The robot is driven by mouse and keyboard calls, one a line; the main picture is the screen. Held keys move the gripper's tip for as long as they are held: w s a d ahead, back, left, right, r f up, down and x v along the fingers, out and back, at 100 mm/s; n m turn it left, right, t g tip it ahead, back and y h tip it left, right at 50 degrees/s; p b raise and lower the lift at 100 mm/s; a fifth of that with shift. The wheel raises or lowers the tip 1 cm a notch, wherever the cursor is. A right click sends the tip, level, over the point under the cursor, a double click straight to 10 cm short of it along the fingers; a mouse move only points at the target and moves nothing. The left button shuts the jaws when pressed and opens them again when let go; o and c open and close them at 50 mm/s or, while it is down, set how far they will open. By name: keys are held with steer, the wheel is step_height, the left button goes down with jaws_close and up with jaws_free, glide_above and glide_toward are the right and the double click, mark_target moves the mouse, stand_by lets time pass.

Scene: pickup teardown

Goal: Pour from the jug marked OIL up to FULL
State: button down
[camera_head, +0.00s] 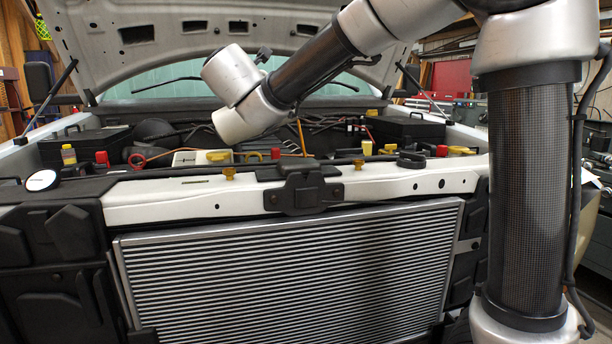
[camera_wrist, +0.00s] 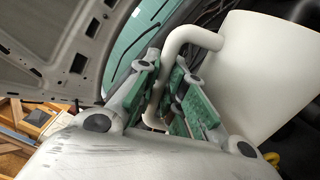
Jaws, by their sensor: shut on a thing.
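In the wrist view, a plain cream-white jug (camera_wrist: 265,75) fills the right side, tilted in the picture. Its bent handle (camera_wrist: 190,36) runs between the green-padded fingers of my gripper (camera_wrist: 168,92), which is shut on it. No OIL marking shows on the side in view, and I cannot see the jug's mouth or its contents. No FULL mark can be made out in either view. In the head view, the end of my arm is over the engine bay (camera_head: 300,140); I cannot clearly make out the gripper or jug there.
The raised hood (camera_head: 170,30) is above the bay. A front crossbar (camera_head: 400,185) and radiator (camera_head: 290,270) stand before it. Yellow caps (camera_head: 218,156), red caps (camera_head: 102,158) and a small yellow bottle (camera_head: 68,155) sit in the bay. A round white-faced object (camera_head: 41,180) is at left.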

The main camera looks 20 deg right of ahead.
steer(key=shift+d+r+m+p, duration=0.15)
steer(key=shift+d+m+p, duration=0.15)
steer(key=shift+m, duration=0.1)
stand_by(2.0)
